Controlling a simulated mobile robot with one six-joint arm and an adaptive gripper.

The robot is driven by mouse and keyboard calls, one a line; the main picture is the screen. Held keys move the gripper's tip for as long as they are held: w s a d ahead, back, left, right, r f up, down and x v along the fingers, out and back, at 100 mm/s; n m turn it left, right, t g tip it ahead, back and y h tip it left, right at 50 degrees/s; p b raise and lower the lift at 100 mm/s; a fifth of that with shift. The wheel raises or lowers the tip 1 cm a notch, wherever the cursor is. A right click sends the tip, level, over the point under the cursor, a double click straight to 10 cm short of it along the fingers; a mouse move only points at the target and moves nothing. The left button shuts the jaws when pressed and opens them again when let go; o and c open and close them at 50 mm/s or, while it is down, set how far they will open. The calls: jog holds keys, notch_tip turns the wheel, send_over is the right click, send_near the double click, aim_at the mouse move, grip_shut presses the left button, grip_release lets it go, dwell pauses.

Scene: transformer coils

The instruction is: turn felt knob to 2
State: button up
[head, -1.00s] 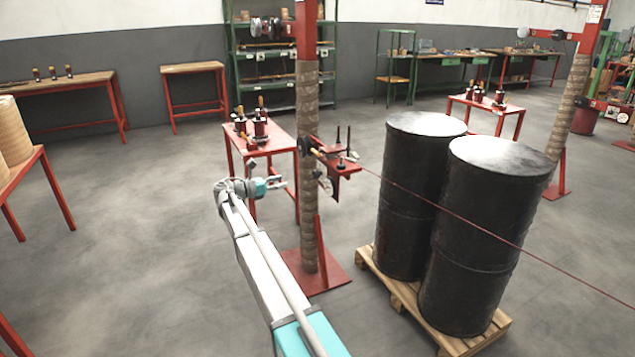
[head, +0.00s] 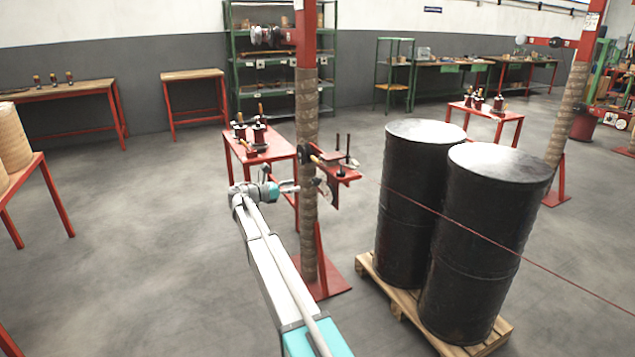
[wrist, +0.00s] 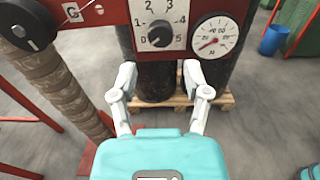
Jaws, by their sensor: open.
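The black felt knob (wrist: 159,35) sits in the middle of a white dial plate (wrist: 176,45) numbered 0 to 5, on a red panel in the wrist view. A pale mark on the knob appears to point lower left, towards 0. My gripper (wrist: 160,76) is open and empty, its two fingers spread below the dial in the picture and apart from the knob. In the head view my gripper (head: 289,187) is just left of the wrapped post, near the red bracket (head: 340,174); the dial face cannot be made out there.
A round gauge (wrist: 213,37) sits right of the dial. A black disc (wrist: 26,25) is at the left, by the wrapped post (head: 308,220). Black drums (head: 490,240) stand on a pallet (head: 400,300). A red table (head: 233,150) is behind the post.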

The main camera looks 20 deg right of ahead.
aim_at(313, 182)
jog(key=d, duration=0.9)
jog(key=shift+w, duration=0.15)
jog(key=shift+c, duration=0.2)
grip_shut()
jog(key=shift+d, duration=0.15)
